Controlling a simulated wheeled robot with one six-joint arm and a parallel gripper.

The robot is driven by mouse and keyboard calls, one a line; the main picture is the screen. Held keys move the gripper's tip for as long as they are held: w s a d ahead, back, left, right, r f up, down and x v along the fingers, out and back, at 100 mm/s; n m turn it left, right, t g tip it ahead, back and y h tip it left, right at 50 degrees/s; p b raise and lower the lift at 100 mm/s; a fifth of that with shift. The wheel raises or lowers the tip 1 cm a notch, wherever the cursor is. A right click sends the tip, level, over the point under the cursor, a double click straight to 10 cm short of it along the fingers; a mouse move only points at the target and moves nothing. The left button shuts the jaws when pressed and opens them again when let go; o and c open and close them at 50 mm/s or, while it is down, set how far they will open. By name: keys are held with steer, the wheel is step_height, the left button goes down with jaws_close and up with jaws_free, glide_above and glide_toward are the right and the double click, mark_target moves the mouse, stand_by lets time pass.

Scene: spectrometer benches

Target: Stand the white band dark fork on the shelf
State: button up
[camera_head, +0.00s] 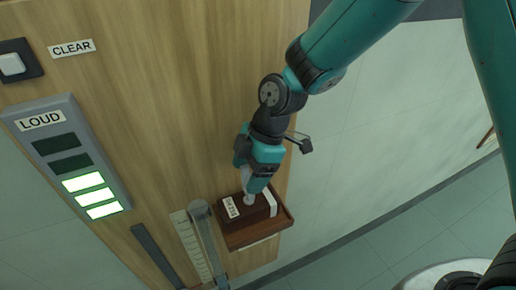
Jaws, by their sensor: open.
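A dark brown block-like thing with a white band (270,204) at its right end and a small white label on its left sits on a brown shelf (262,234) at the panel's lower right edge. It looks like the base of the white band dark fork; I cannot make out any prongs. My gripper (249,197) points down right over the middle of this base, with a small pale piece at its tip. The gripper is open. It hides part of the base, and I cannot tell whether it touches it.
A wooden panel (160,100) carries a LOUD light column (70,155) with lower bars lit green, a CLEAR switch (12,64), a scale strip (190,245) and a grey rounded bar (208,240) close left of the shelf. Open floor (400,235) lies to the right.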

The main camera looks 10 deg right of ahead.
steer(key=s+b+v, duration=0.1)
steer(key=b+v, duration=0.1)
steer(key=v, duration=0.8)
steer(key=s+d+r+m, duration=0.1)
steer(key=s+d+m, duration=0.1)
steer(key=s+m, duration=0.2)
steer(key=s+d+r+m, duration=0.1)
steer(key=s+d+m, duration=0.1)
steer(key=s+m, duration=0.3)
steer(key=s+d+r+m+t, duration=0.1)
steer(key=s+d+m, duration=0.2)
steer(key=s+m, duration=0.2)
steer(key=s, duration=0.2)
steer(key=shift+s, duration=0.25)
steer(key=shift+r, duration=0.1)
